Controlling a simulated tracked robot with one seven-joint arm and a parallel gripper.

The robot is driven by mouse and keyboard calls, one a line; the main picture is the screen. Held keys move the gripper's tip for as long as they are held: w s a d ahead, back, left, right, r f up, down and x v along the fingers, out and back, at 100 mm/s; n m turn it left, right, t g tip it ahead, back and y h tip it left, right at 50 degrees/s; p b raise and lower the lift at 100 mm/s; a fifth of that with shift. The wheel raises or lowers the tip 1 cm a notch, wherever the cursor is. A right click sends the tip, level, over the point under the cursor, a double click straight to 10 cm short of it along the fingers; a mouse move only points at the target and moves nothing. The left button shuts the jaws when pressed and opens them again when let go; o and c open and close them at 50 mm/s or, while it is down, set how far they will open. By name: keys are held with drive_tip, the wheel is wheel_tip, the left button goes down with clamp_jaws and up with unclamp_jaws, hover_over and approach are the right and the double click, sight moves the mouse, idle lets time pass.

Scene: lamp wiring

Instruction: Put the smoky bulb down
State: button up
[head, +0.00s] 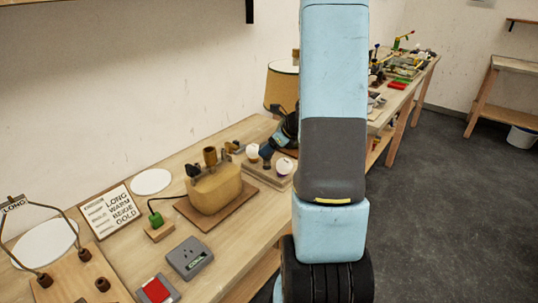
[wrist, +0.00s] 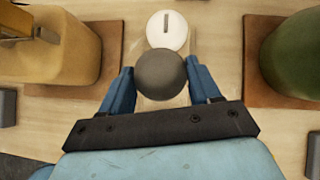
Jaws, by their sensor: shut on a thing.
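The smoky bulb (wrist: 160,73) is a dark grey-brown ball in the wrist view. My gripper (wrist: 161,80) has its blue fingers on either side of the ball, shut on it. Directly beyond it in the wrist view is a white bulb (wrist: 167,28) with a dark bar mark. In the head view my gripper (head: 266,150) reaches down over a wooden bulb board (head: 262,174), between a white bulb (head: 252,151) and another pale bulb (head: 284,166). The smoky bulb cannot be made out in the head view. Whether its underside touches anything is hidden.
A tan lamp base (wrist: 60,45) stands left and a green one (wrist: 295,55) right in the wrist view, each on a brown board. The head view shows a shade (head: 281,90) behind my arm, a grey meter (head: 189,257) and a lettered card (head: 111,211).

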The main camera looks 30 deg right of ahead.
drive_tip(key=shift+w+f, duration=0.2)
drive_tip(key=shift+f, duration=1.55)
drive_tip(key=o, duration=1.1)
drive_tip(key=shift+f, duration=0.1)
drive_tip(key=shift+o, duration=0.2)
